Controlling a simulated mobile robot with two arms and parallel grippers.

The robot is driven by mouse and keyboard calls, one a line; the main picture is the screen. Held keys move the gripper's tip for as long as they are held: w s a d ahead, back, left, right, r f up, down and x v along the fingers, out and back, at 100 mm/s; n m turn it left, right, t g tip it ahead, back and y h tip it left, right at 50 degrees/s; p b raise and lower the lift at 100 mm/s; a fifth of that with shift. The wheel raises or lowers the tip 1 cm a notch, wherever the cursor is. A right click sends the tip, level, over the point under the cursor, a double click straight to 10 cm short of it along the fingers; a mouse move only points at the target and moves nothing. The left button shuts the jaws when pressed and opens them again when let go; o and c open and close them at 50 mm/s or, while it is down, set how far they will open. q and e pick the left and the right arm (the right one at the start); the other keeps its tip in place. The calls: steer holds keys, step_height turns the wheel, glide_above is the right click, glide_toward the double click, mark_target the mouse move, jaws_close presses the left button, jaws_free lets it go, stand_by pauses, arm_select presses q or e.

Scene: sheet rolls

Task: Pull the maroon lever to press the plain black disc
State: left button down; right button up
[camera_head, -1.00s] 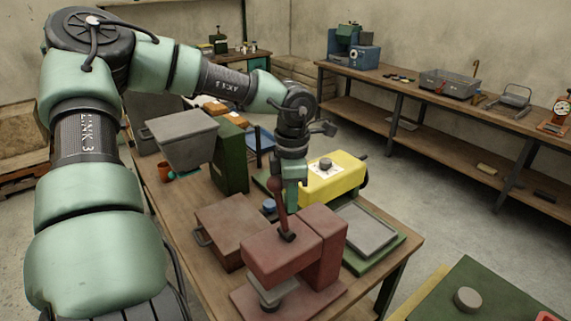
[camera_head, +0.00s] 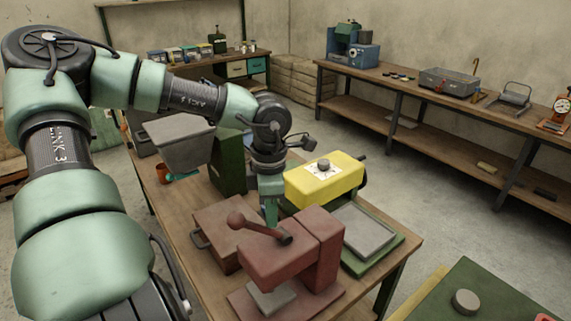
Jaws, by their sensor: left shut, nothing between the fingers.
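The maroon press (camera_head: 318,235) stands at the near end of the wooden table. A grey press plate (camera_head: 272,297) sits low under the press head, close to the base. I cannot make out the plain black disc; the plate seems to hide whatever lies under it. My left gripper (camera_head: 270,220) is shut and empty, pointing down just behind the lever; I cannot tell whether it touches it. My right gripper is not in view.
A brown-red box (camera_head: 220,222) with a handle stands left of the press. A yellow device (camera_head: 325,180) stands behind it, and a green-based grey tray (camera_head: 364,232) to its right. A grey hopper (camera_head: 180,140) and a green block (camera_head: 229,160) stand further back.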

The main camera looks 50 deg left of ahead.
arm_select(q)
steer(key=shift+w+a+f+b, duration=0.15)
steer(key=shift+w+f+b, duration=0.05)
steer(key=shift+b, duration=0.25)
steer(key=shift+w+b, duration=0.5)
steer(key=shift+b, duration=0.1)
steer(key=shift+w+d+b, duration=0.15)
steer(key=shift+w+b, duration=0.35)
steer(key=shift+w, duration=0.65)
steer(key=shift+w+d+b, duration=0.1)
steer(key=shift+w+b, duration=0.4)
steer(key=shift+w, duration=0.65)
steer(key=w, duration=0.3)
steer(key=shift+w+d+b, duration=0.1)
steer(key=shift+w+b, duration=0.2)
steer(key=shift+w, duration=0.05)
steer(key=w+r+p, duration=0.3)
steer(key=r+p, duration=0.3)
steer(key=r, duration=0.4)
steer(key=shift+w+d+r, duration=0.25)
steer(key=shift+w+r, duration=0.05)
steer(key=shift+w, duration=0.1)
steer(key=shift+f, duration=0.1)
